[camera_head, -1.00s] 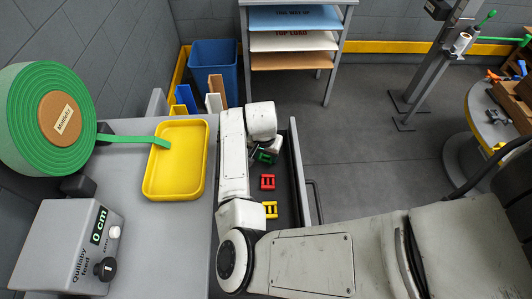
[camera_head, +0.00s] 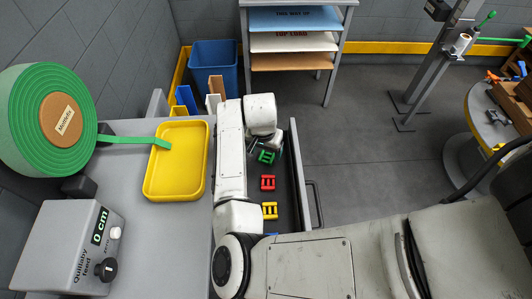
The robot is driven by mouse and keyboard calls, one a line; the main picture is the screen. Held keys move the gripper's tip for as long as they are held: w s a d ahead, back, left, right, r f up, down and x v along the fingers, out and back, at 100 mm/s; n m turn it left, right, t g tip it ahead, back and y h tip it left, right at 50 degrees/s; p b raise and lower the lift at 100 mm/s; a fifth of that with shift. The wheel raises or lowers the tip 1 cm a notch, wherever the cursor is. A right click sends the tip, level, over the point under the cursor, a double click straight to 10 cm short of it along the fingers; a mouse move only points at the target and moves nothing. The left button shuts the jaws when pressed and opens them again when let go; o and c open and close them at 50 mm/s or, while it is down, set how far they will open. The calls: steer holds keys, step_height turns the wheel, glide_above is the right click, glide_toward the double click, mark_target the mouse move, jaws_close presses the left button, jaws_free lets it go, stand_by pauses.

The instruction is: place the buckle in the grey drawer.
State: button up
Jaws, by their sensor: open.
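The grey drawer (camera_head: 299,175) is pulled out at the right side of the grey bench, its dark inside partly hidden by my arm. A green buckle (camera_head: 266,156) lies inside it toward the far end. A red buckle (camera_head: 268,183) and a yellow buckle (camera_head: 270,210) lie nearer in the same drawer. My gripper (camera_head: 253,147) is low over the far end of the drawer, open, just left of and above the green buckle in the picture. My wrist hides part of it, and I see no buckle between its fingers.
A yellow tray (camera_head: 148,188) lies on the bench, with a green strap from the large roll (camera_head: 20,125) reaching over it. A grey feed box (camera_head: 60,250) stands in front. A blue bin (camera_head: 213,62) and a shelf rack (camera_head: 335,60) stand behind. Floor right of the drawer is clear.

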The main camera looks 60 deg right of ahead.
mark_target(264, 165)
step_height(264, 165, up, 8)
steer(key=a, duration=0.1)
steer(key=shift+s+r, duration=0.15)
steer(key=shift+r, duration=0.05)
steer(key=shift+a, duration=0.1)
